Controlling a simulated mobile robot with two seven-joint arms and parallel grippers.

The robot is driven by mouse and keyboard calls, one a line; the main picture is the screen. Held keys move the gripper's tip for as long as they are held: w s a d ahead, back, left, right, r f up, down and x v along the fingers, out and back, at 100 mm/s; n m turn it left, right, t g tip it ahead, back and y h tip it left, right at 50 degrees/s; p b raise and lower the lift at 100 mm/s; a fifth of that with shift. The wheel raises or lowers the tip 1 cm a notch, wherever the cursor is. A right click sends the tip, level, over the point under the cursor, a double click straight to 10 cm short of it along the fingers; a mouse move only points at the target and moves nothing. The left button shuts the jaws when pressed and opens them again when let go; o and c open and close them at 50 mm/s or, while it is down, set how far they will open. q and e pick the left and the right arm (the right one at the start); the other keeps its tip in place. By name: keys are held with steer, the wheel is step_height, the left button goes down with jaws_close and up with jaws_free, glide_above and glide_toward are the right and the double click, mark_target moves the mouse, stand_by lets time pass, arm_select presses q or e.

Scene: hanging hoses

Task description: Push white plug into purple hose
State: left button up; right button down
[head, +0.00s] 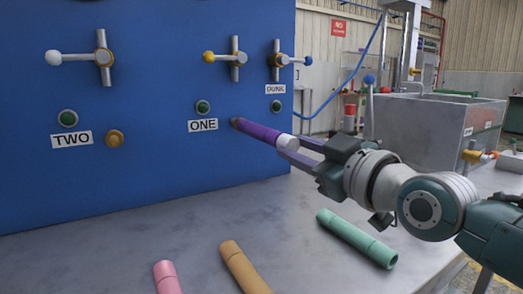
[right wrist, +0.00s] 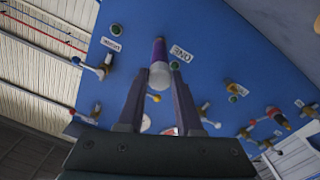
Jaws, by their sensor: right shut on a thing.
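The purple hose (head: 257,132) sticks out from the blue panel beside the ONE label, slanting down to the right. The white plug (head: 288,142) is at its free end and looks in line with it and touching it; how deep it sits I cannot tell. My right gripper (head: 287,146) is shut on the white plug, its purple fingers on either side. In the right wrist view, the white plug (right wrist: 160,76) sits between the fingertips, with the purple hose (right wrist: 158,50) directly beyond it. My left gripper is not in view.
The blue panel (head: 150,180) carries valve handles, green buttons and labels. On the grey table lie a pink hose piece (head: 167,277), an orange one (head: 244,268) and a green one (head: 356,239). A grey metal sink (head: 435,130) stands at the right.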

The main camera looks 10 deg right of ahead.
steer(key=c, duration=1)
jaws_free()
steer(key=o, duration=0.3)
steer(key=shift+w+r, duration=0.1)
steer(key=shift+w, duration=0.05)
steer(key=shift+o, duration=1)
